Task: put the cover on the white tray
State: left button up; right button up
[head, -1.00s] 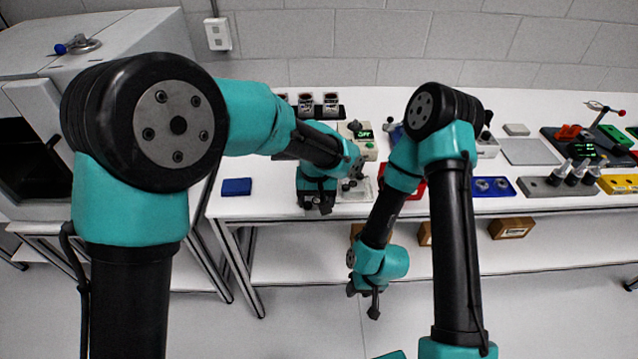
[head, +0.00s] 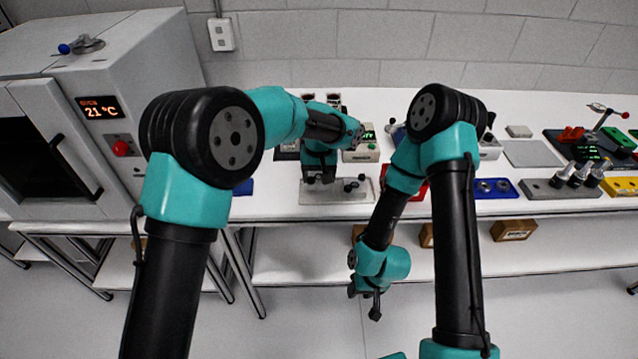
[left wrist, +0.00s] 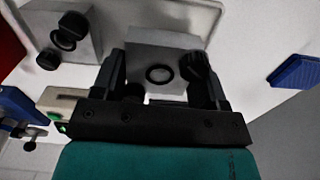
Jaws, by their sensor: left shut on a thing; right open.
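The white tray (head: 340,198) lies near the front edge of the bench in the head view; it also shows in the left wrist view (left wrist: 190,12). A grey block with black knobs (left wrist: 70,38) sits at its one end. My left gripper (head: 318,180) is over the other end. In the left wrist view my left gripper (left wrist: 160,88) is shut on a grey part with a black ring (left wrist: 150,58); I cannot tell whether this is the cover or whether it touches the tray. My right gripper (head: 366,300) hangs open and empty in front of the bench.
A blue block (left wrist: 298,72) lies on the bench beside the tray, mostly hidden by my arm in the head view. A device with a green display (head: 362,150) stands behind. A red tray (head: 416,188) and blue tray (head: 493,188) lie to the right. An oven (head: 60,140) stands left.

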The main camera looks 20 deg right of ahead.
aim_at(319, 184)
pick_arm(q)
jog(key=shift+w+f, duration=0.1)
jog(key=shift+f, duration=1.65)
jog(key=shift+f, duration=0.1)
jog(key=o, duration=0.9)
jog(key=shift+o, duration=0.2)
notch_tip(319, 184, up, 12)
